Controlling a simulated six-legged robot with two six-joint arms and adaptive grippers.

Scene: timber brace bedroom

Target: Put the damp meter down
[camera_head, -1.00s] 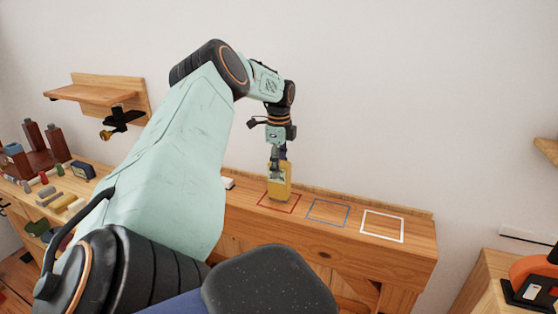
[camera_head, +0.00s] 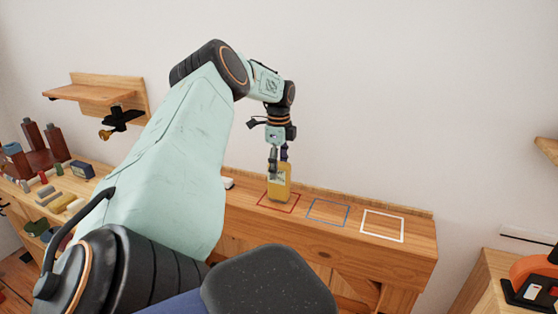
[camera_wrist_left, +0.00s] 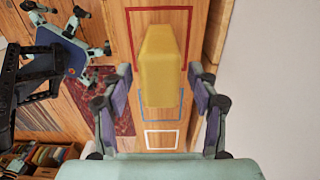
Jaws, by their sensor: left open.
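The damp meter is a yellow block (camera_head: 279,185) standing upright on the wooden bench top, inside or over the red outlined square (camera_head: 292,209). In the left wrist view the yellow block (camera_wrist_left: 161,65) stands between my open fingers, with a gap on each side. My left gripper (camera_head: 279,160) is open around the upper part of the block. It also shows in the left wrist view (camera_wrist_left: 161,88). The block hides part of the red outline. My right gripper is not in view.
A blue outlined square (camera_head: 328,212) and a white outlined square (camera_head: 382,226) lie empty to the right on the bench (camera_head: 420,243). Several small items lie at the bench's left end, below a wall shelf (camera_head: 95,94). A wall stands close behind.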

